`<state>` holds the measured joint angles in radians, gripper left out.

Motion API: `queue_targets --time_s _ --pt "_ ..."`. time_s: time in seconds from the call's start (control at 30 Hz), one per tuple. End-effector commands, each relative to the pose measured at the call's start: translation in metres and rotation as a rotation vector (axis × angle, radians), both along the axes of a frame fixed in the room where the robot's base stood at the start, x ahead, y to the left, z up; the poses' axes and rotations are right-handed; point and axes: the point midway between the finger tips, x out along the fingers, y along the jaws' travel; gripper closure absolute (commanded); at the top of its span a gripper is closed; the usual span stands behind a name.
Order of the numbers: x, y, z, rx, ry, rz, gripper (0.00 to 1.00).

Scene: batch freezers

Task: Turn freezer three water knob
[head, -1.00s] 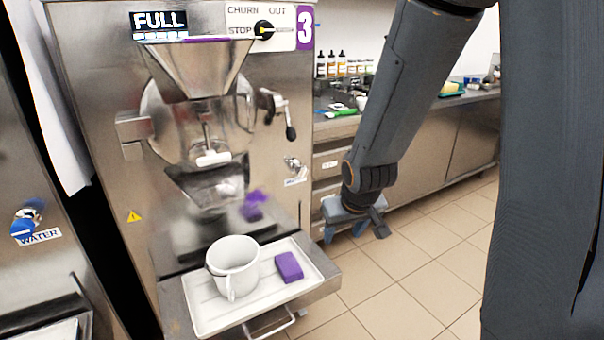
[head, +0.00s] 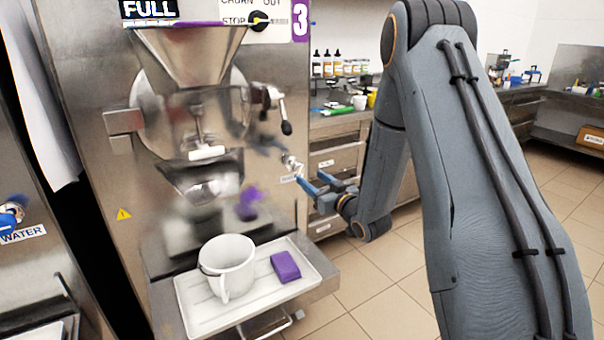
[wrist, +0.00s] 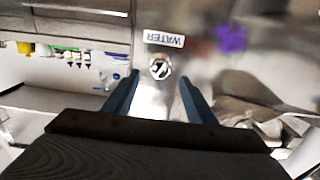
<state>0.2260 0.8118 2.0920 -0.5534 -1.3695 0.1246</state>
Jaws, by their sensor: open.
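Freezer three (head: 95,90) is the steel machine with the purple "3" (head: 300,20) at its upper right. Its water knob (head: 292,163) is a small metal tap on the lower right of the front. In the wrist view the knob (wrist: 160,68) lies ahead, between the lines of my two blue fingers, beside a "WATER" label (wrist: 163,38). My gripper (head: 312,181) is open and empty, just right of the knob in the head view. In the wrist view my gripper (wrist: 158,82) has its fingers on either side. I cannot tell whether they touch the knob.
A white tray (head: 185,310) below the spout holds a white mug (head: 228,267) and a purple block (head: 286,267). A black-handled lever (head: 284,115) is above the knob. Another machine's blue water knob (head: 12,212) is at far left. Tiled floor is open at right.

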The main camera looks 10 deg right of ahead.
Motion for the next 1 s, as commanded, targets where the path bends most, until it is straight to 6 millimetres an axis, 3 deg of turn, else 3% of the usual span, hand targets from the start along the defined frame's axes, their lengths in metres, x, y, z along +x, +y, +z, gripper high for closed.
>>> queue_targets --time_s 0.4,0.8,0.83,1.0 --pt "0.056 0.019 0.001 -0.001 0.001 0.001 0.49" --pt "0.065 0.022 0.000 -0.001 0.002 -0.001 0.49" --pt "0.065 0.022 0.000 -0.001 0.002 -0.001 0.51" --pt "0.065 0.022 0.000 -0.001 0.002 -0.001 0.79"
